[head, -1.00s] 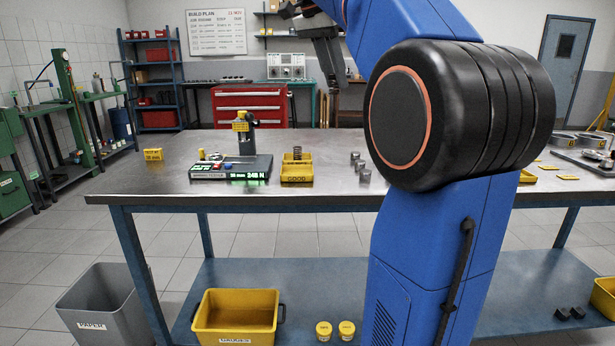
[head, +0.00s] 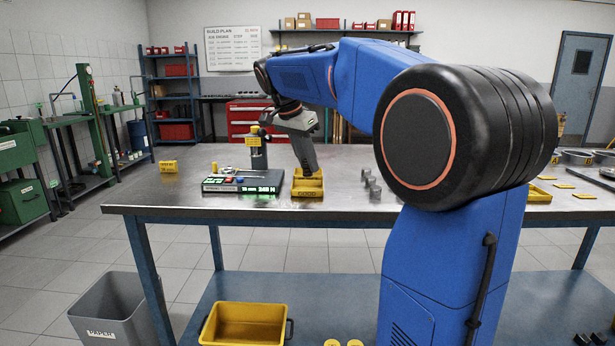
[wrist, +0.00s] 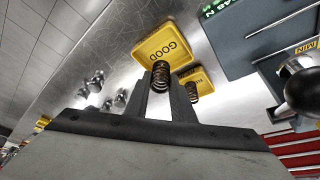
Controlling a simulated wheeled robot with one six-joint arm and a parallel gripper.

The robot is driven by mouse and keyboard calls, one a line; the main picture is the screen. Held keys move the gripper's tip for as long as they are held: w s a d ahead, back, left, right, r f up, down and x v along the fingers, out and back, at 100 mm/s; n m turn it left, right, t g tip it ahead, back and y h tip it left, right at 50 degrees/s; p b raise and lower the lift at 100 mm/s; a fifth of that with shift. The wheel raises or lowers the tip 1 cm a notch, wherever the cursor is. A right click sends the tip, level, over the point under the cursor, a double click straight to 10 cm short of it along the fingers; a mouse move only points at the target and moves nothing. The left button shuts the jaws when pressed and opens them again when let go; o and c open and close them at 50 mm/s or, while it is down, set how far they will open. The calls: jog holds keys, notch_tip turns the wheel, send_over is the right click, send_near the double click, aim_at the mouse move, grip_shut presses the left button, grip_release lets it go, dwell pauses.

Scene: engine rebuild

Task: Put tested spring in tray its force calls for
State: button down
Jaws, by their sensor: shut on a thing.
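My gripper (wrist: 161,84) is shut on a dark coil spring (wrist: 160,74), whose end shows between the fingertips. In the head view my gripper (head: 307,168) points down over the yellow tray marked GOOD (head: 307,193); the held spring is hidden there. In the wrist view the spring's end overlaps the near edge of the GOOD tray (wrist: 166,43); I cannot tell whether it touches the tray. A second yellow tray (wrist: 190,75) with a label too small to read is beside it, with another spring (wrist: 193,92) at it. The spring tester (head: 242,186) has a lit green readout, not clearly legible.
Several small grey metal parts (head: 370,182) stand on the bench right of the trays. A yellow box (head: 168,166) sits at the bench's left. A dark post with a yellow top (head: 257,148) stands behind the tester. Bare bench (head: 150,195) lies at the front left.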

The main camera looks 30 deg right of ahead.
aim_at(304, 166)
jog(key=shift+f, duration=2.05)
jog(key=shift+f, duration=0.15)
jog(key=c, duration=1.5)
grip_release()
jog(key=w+v, duration=0.1)
jog(key=v, duration=1.1)
jog(key=s+a+f+n+t+y, duration=0.1)
jog(key=s+a+f+n, duration=0.2)
jog(key=s+f, duration=0.7)
jog(key=s+a+f+n+t+y, duration=0.1)
jog(key=s+a+f+n+y, duration=0.1)
jog(key=s+a+f+n, duration=0.2)
jog(key=s+a+f+n+t+y, duration=0.1)
jog(key=s+a+f+n, duration=0.3)
jog(key=s+f, duration=1.2)
jog(key=shift+s+a+n+t, duration=0.1)
jog(key=shift+n+t, duration=0.15)
jog(key=shift+n, duration=0.95)
jog(key=shift+s+a+n+t, duration=0.15)
jog(key=shift+n+t, duration=0.1)
jog(key=shift+n, duration=0.95)
jog(key=shift+d, duration=0.1)
